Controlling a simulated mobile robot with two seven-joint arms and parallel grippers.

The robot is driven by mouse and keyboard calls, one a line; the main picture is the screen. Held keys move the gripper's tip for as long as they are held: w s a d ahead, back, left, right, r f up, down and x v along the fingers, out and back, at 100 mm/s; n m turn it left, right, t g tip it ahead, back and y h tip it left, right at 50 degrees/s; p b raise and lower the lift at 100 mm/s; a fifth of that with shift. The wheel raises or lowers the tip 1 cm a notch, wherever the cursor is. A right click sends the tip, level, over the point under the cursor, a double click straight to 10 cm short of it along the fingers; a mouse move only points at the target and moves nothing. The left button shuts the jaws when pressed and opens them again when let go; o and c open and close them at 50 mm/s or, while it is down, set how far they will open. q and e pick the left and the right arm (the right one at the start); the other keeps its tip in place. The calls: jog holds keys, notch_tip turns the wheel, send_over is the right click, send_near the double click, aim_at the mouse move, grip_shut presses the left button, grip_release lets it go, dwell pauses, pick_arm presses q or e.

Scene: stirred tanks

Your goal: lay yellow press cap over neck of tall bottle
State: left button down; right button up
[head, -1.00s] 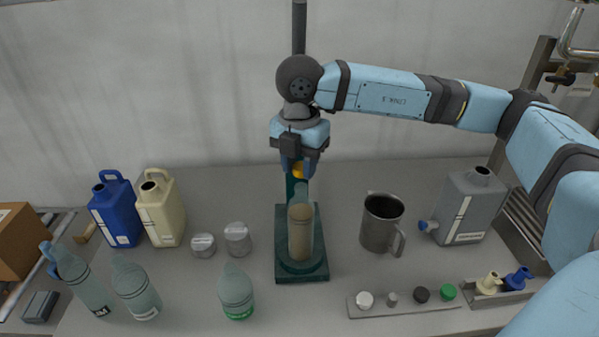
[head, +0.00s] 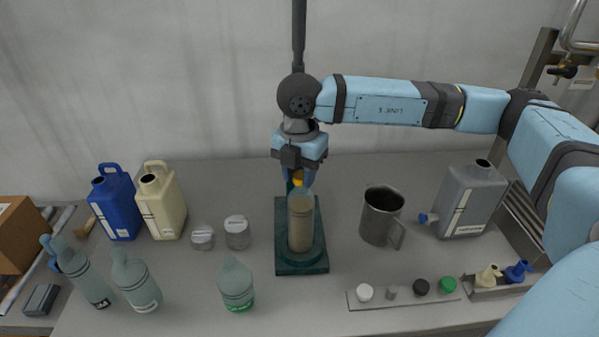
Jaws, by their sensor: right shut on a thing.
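The tall bottle (head: 301,222) is clear with tan contents and stands upright on the dark green stand (head: 301,268) in the middle of the table. My right gripper (head: 298,178) points down, shut on the yellow press cap (head: 298,177). The cap is right at the top of the bottle in the picture. The gripper and the cap cover the bottle's neck, so I cannot tell whether the cap touches it. My left gripper is not in view.
A steel mug (head: 381,217) stands right of the stand, and two small jars (head: 237,232) stand left. A strip with several caps (head: 404,293) lies front right. A green-bottomed bottle (head: 236,285) stands front left. Jugs (head: 162,201) and a grey canister (head: 470,200) flank the table.

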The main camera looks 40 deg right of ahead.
aim_at(299, 177)
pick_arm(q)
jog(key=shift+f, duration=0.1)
pick_arm(e)
jog(key=o, duration=0.9)
jog(key=shift+r+p, duration=0.45)
jog(key=shift+p, duration=0.1)
notch_tip(299, 177, up, 6)
jog(key=shift+r, duration=0.85)
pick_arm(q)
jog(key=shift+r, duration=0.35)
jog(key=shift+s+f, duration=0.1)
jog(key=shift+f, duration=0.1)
pick_arm(e)
jog(key=shift+s, duration=0.15)
